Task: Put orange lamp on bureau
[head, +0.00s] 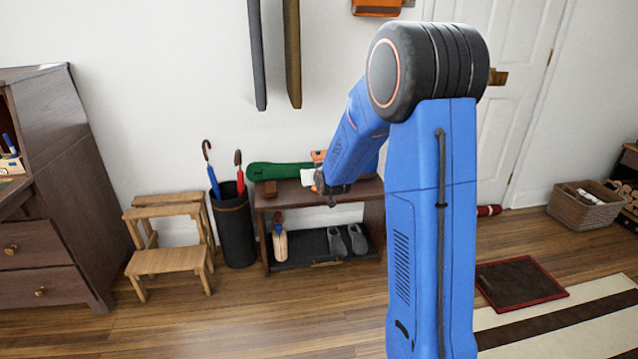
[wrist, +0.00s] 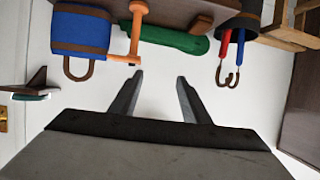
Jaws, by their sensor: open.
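The orange lamp (wrist: 135,38) has a thin stem and a side arm; it appears upside down in the wrist view, with its base on the shoe bench (wrist: 183,12). In the head view, a small orange part (head: 318,155) shows beside my arm, which hides most of that spot. The dark wood bureau (head: 50,150) stands at the far left, with drawers and an open compartment. My gripper (wrist: 158,77) is open and empty, with the lamp apart from its fingers. In the head view, my gripper (head: 325,190) is small and partly hidden above the bench.
A blue bag (wrist: 80,33) is beside the lamp. A green case (head: 275,171) lies on the bench. The umbrella stand (head: 234,230) and wooden step stool (head: 165,262) stand between bench and bureau. Open floor (head: 250,320) lies in front.

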